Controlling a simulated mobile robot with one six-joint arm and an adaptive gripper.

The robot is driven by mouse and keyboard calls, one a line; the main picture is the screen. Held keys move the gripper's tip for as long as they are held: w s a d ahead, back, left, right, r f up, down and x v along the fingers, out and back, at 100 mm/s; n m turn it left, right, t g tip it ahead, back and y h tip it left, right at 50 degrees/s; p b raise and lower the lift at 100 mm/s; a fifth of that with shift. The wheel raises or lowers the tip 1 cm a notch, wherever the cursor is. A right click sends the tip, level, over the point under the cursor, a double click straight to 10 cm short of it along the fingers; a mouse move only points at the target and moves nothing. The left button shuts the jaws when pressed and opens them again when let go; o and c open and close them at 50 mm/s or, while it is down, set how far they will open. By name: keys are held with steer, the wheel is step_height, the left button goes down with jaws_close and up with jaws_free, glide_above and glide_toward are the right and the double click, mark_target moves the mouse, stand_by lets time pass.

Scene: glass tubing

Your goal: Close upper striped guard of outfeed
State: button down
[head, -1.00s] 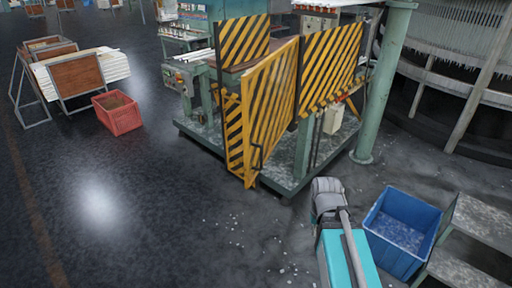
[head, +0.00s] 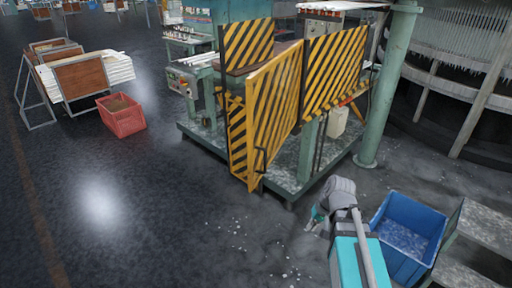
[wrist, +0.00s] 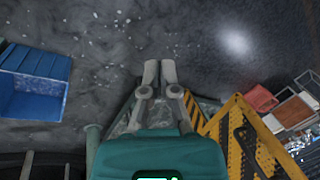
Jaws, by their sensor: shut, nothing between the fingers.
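The outfeed machine carries several yellow-and-black striped guard panels. One large panel (head: 272,112) stands swung out towards me at an angle, with a dark handle near its lower front edge. Another striped panel (head: 335,72) is to its right, and a smaller one (head: 248,46) stands upright behind it. I cannot tell for certain which is the upper guard. My gripper (head: 317,222) is below and right of the swung-out panel, apart from it. In the wrist view my gripper (wrist: 160,64) is shut and empty above the floor, with a striped panel (wrist: 248,138) at lower right.
A blue bin (head: 408,228) stands right of my arm, beside grey steps (head: 475,235). A green post (head: 388,90) rises at the machine's right corner. A red crate (head: 121,112) and a rack of white tubes (head: 95,70) are at left.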

mark_target(250, 144)
steer(key=w+a+r+m+t+y+b, duration=0.1)
steer(key=w+a+r+t+y, duration=0.1)
steer(key=w+r+y, duration=0.4)
steer(key=w+a+r+m+t+y+b, duration=0.1)
steer(key=w+a+r+m+t+y, duration=0.1)
steer(key=w+a+r+y, duration=0.3)
steer(key=w+r+t+y, duration=0.1)
steer(key=w+r+y, duration=0.1)
steer(key=w+r, duration=0.2)
steer(key=shift+w+r+y, duration=0.25)
steer(key=shift+w+y, duration=0.05)
steer(key=shift+w, duration=0.9)
steer(key=shift+a, duration=0.2)
steer(key=x, duration=1.3)
steer(key=shift+w+a, duration=0.2)
steer(key=shift+a, duration=0.1)
